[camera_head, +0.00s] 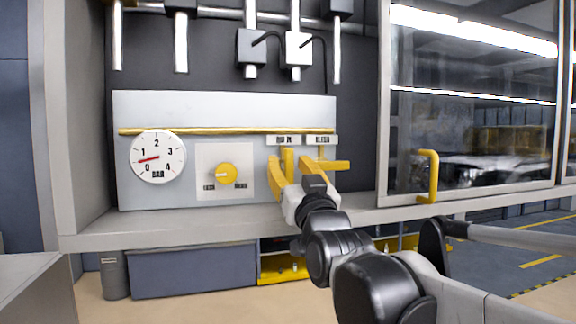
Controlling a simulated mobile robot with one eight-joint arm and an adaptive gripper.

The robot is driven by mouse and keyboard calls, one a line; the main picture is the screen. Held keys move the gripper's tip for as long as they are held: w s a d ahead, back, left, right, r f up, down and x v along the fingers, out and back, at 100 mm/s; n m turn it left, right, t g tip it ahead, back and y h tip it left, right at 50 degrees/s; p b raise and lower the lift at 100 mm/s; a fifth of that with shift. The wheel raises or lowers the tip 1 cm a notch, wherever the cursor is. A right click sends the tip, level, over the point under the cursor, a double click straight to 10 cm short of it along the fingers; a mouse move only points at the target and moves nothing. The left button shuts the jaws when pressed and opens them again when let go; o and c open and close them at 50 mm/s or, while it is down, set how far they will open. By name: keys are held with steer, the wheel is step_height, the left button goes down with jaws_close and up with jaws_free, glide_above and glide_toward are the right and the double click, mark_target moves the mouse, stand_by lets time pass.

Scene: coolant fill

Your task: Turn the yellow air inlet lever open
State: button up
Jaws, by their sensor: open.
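The yellow air inlet lever (288,158) hangs upright below the left of two small labels on the pale panel. My gripper (289,163) is in front of the panel, with its yellow fingers spread. One finger shows to the left of the lever and the other to its right. I cannot tell how deep the lever sits between them or whether they touch it. The lever's lower end is partly hidden by my gripper. A second yellow lever (339,165), below the right label, lies sideways just right of my gripper.
A round gauge (157,157) and a yellow knob (227,173) sit on the panel's left. A glass door with a yellow handle (428,178) stands at the right. A grey shelf edge (170,233) runs below the panel. Pipes and fittings (299,50) hang above.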

steer(key=v, duration=1.2)
steer(key=s+d+f+m+g+h+b, duration=0.1)
steer(key=d+f+g+h+b, duration=0.2)
steer(key=f+b, duration=1.05)
steer(key=s+d+f+g+h+b, duration=0.1)
steer(key=d+f+g+b, duration=0.3)
steer(key=f, duration=1.9)
steer(key=s+d+f+g+b, duration=0.2)
steer(key=s+f+b, duration=0.2)
steer(key=f, duration=0.7)
steer(key=s+d+f+m+g+h+b, duration=0.1)
steer(key=s+d+f+g+b, duration=0.2)
steer(key=f, duration=0.8)
steer(key=s+d+f+m+g+h+b, duration=0.1)
steer(key=s+d+f+g+b, duration=0.1)
steer(key=s+f+b, duration=0.5)
step_height(320, 180, down, 5)
steer(key=shift+d+g+b, duration=0.3)
steer(key=shift+d+b, duration=0.25)
steer(key=shift+b, duration=0.25)
